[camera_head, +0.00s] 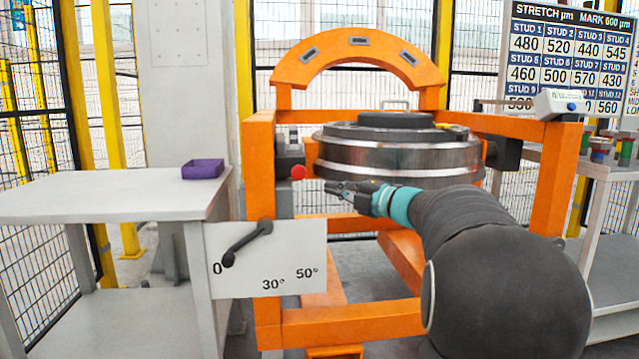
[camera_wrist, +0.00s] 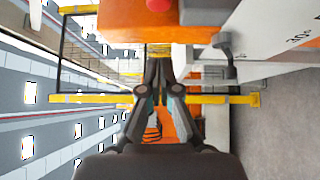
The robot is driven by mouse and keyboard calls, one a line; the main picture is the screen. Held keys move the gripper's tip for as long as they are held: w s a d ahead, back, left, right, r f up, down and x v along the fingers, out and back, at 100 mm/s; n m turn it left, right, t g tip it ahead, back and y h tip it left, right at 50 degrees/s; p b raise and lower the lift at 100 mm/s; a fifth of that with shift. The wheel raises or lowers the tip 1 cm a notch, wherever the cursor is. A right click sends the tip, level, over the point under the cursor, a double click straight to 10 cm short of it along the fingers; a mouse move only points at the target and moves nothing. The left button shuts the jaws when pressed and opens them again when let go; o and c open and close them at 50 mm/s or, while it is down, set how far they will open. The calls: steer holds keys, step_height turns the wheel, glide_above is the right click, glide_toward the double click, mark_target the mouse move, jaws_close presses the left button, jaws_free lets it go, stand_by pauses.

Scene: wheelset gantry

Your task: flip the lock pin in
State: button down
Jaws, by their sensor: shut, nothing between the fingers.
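A red round knob (camera_head: 298,172), which looks like the end of the lock pin, sits on a dark block (camera_head: 287,156) on the left post of the orange gantry frame (camera_head: 264,200). The red knob also shows at the top edge of the wrist view (camera_wrist: 158,4), partly cut off. My gripper (camera_head: 333,187) is shut and empty, pointing left, just right of and slightly below the knob in the head view. A gap shows between them. In the wrist view my fingertips (camera_wrist: 158,62) are together, below the knob. How far the pin is in cannot be told.
A wheelset (camera_head: 400,155) lies in the frame behind my gripper. A black lever (camera_head: 247,243) hangs before a plate (camera_head: 310,250) marked 0, 30° and 50°. A grey table (camera_head: 100,199) with a purple tray (camera_head: 203,168) stands left; another bench (camera_head: 603,165) stands right.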

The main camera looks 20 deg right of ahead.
glide_toward(294, 174)
steer(key=w+a, duration=0.2)
steer(key=a, duration=0.2)
steer(key=shift+w+d+p, duration=0.25)
steer(key=shift+w+d, duration=0.05)
steer(key=shift+w, duration=0.55)
steer(key=shift+w+d+p, duration=0.2)
steer(key=shift+w+d, duration=0.15)
steer(key=shift+w, duration=0.5)
